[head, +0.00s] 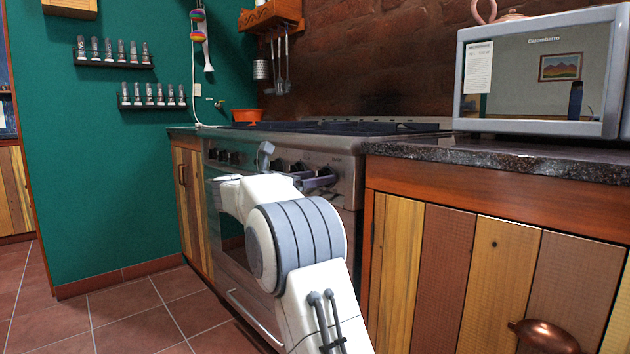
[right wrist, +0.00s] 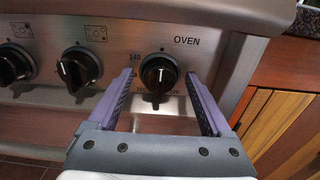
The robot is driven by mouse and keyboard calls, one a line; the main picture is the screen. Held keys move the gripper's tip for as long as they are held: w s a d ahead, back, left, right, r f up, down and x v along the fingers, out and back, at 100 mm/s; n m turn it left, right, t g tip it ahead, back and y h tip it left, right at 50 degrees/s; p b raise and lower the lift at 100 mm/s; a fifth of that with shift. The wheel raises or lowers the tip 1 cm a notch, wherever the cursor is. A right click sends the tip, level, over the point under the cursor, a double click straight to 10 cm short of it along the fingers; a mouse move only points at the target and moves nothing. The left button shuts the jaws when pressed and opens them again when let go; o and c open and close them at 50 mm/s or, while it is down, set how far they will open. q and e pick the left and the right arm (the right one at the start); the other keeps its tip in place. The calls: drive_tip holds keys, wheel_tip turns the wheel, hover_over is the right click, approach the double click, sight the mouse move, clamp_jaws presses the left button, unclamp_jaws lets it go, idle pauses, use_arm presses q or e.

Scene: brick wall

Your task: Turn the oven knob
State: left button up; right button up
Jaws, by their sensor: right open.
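The oven knob (right wrist: 158,73) is round and black with a white pointer line, below the word OVEN on the steel front panel in the right wrist view. My right gripper (right wrist: 160,78) is open, with one purple finger to the left of the knob and one to the right. I see gaps between the fingers and the knob; whether the fingertips reach past its face I cannot tell. In the head view my right gripper (head: 318,182) is at the right end of the stove (head: 345,150) front, and my arm hides part of it. My left gripper is not in view.
Two more black knobs, one nearer (right wrist: 77,67) and one farther (right wrist: 14,64), sit left of the oven knob. A granite counter (head: 500,157) with a microwave (head: 540,75) and a wooden cabinet (head: 455,270) stand close on the right. The tiled floor (head: 130,318) at left is clear.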

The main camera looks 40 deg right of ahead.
clamp_jaws()
drive_tip(key=shift+n, duration=0.3)
